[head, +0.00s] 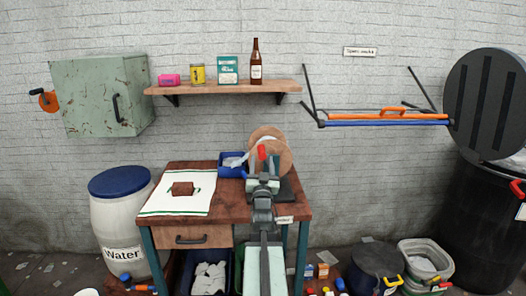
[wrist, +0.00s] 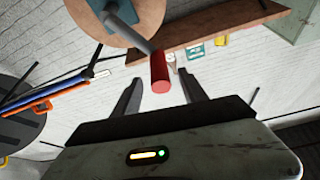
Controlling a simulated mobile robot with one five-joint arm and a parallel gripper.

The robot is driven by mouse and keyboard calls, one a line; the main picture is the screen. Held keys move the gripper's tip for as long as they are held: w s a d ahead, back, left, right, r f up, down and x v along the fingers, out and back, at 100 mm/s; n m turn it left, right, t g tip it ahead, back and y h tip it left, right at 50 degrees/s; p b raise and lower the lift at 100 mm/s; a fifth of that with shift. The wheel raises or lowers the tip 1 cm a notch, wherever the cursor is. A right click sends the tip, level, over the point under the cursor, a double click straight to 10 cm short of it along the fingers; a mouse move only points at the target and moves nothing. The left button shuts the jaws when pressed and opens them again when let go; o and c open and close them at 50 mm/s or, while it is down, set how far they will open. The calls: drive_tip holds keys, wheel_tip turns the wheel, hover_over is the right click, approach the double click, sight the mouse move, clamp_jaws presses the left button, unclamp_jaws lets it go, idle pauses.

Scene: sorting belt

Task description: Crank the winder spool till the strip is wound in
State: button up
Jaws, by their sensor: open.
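The winder spool (head: 283,148), a light wooden disc, stands at the back right of the wooden table (head: 235,212), partly behind my arm. It also shows at the top of the wrist view (wrist: 98,18). Its crank has a grey arm and a red handle (head: 262,153), seen end-on in the wrist view (wrist: 160,72). My gripper (wrist: 162,76) is open, its fingers on either side of the red handle with gaps visible on both sides. A whitish strip (head: 236,160) shows at the blue bin beside the spool; its full run is hidden.
A white sheet with a brown block (head: 182,189) lies on the table's left. The blue bin (head: 232,171) stands left of the spool. A wooden shelf (head: 225,88) with several items hangs above. A water barrel (head: 122,215) stands left; a black bin (head: 487,230) stands right.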

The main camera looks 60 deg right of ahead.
sight(261, 146)
drive_tip(key=p+x, duration=0.2)
drive_tip(key=x, duration=0.5)
drive_tip(key=shift+w+d+r+p, duration=0.15)
drive_tip(key=shift+d+p, duration=0.1)
drive_tip(key=shift+p, duration=0.05)
clamp_jaws()
idle(0.9)
